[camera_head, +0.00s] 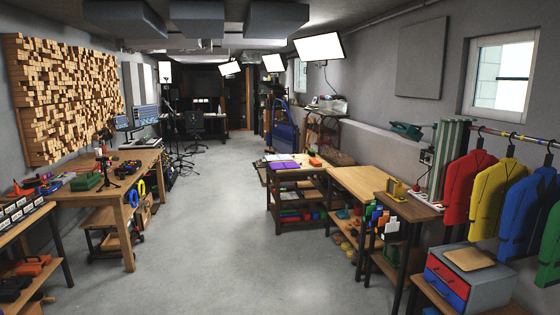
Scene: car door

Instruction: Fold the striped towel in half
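Neither of my grippers is in view, and nothing is seen touching the cloth.
Red (468,187), yellow (503,200) and blue jackets (529,214) hang along the rail. A grey drawer box (490,285) stands below them. Wooden workbenches (366,183) line the right side, and a loaded table (120,185) the left. The grey floor (215,215) between is clear.

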